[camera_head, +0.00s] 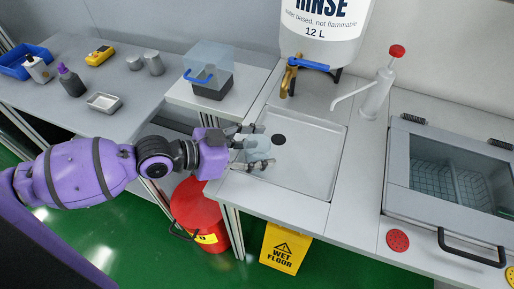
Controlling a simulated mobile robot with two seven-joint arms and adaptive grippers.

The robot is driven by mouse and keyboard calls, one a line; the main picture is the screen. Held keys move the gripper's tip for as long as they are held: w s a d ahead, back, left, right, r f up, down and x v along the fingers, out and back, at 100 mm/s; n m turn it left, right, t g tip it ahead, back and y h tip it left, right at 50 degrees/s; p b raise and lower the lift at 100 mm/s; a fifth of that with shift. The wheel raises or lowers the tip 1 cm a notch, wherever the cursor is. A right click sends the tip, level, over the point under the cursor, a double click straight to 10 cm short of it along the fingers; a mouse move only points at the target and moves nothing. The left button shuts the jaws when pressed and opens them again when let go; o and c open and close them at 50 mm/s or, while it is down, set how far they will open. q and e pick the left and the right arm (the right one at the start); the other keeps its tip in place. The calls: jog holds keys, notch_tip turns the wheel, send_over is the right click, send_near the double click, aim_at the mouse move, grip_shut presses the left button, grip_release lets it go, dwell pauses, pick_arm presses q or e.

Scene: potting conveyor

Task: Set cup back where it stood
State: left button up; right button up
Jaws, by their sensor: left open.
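A clear, pale cup (252,156) stands at the left edge of the sink area, partly hidden by my left gripper. My left gripper (262,146) reaches in from the left with its fingers apart, around or right beside the cup; I cannot tell whether they touch it. Two small grey metal cups, a left one (134,63) and a right one (154,64), stand on the back left bench. My right gripper is not in view.
The sink (310,165) lies just right of my left gripper, below the rinse tank (325,30) and its brass tap (290,78). A clear-lidded box (208,75) stands behind. A white pump dispenser (378,95) and a lidded basin (450,165) are at right.

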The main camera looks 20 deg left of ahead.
pick_arm(q)
jog(key=shift+r, duration=0.15)
jog(key=p+v, duration=0.1)
jog(key=v, duration=0.9)
jog(key=shift+s+r, duration=0.1)
jog(key=shift+r, duration=0.15)
jog(key=shift+s+a+r, duration=0.25)
jog(key=shift+s+a, duration=0.15)
jog(key=shift+a, duration=0.1)
jog(key=shift+s+a, duration=0.1)
jog(key=shift+s, duration=0.05)
jog(key=shift+f, duration=0.1)
